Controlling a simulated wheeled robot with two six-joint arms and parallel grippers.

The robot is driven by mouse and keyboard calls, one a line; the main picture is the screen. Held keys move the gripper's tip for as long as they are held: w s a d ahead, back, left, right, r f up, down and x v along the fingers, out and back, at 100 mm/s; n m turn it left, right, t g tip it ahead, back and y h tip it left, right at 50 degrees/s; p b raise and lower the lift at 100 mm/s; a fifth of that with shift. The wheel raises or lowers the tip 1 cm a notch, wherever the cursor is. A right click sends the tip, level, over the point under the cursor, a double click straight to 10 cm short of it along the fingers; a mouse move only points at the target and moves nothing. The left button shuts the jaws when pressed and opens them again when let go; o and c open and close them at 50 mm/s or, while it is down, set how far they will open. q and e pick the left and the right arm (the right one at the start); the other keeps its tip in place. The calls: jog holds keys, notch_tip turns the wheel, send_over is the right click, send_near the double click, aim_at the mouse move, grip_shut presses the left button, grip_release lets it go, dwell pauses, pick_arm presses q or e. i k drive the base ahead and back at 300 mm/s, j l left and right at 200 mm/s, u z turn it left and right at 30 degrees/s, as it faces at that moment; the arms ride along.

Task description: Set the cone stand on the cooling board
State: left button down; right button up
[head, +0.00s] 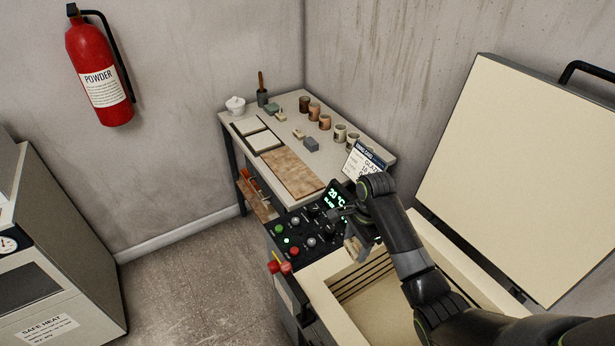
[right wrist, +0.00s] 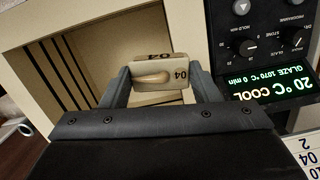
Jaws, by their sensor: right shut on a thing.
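The cone stand (right wrist: 160,72) is a small cream block marked 04 with a pale tapered cone on its face. My right gripper (right wrist: 162,88) is shut on it, one finger at each side. In the head view the stand (head: 355,250) shows as a small cream piece under my right gripper (head: 357,238), at the edge of the open kiln by the control panel, partly hidden by the gripper. The mottled brown board (head: 291,174) on the worktable, apparently the cooling board, lies beyond the panel and looks bare. My left gripper is out of view.
The open kiln (head: 325,284) lies below my right arm, with its lid (head: 510,160) raised at right. Several cups (head: 325,122), small blocks and framed tiles occupy the worktable.

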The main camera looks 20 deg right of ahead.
aim_at(291, 169)
jog(key=i+j+z, duration=0.25)
jog(key=i+j, duration=0.35)
jog(key=i, duration=0.3)
jog(key=i+j+z, duration=0.2)
jog(key=i+j, duration=0.55)
jog(key=i, duration=0.05)
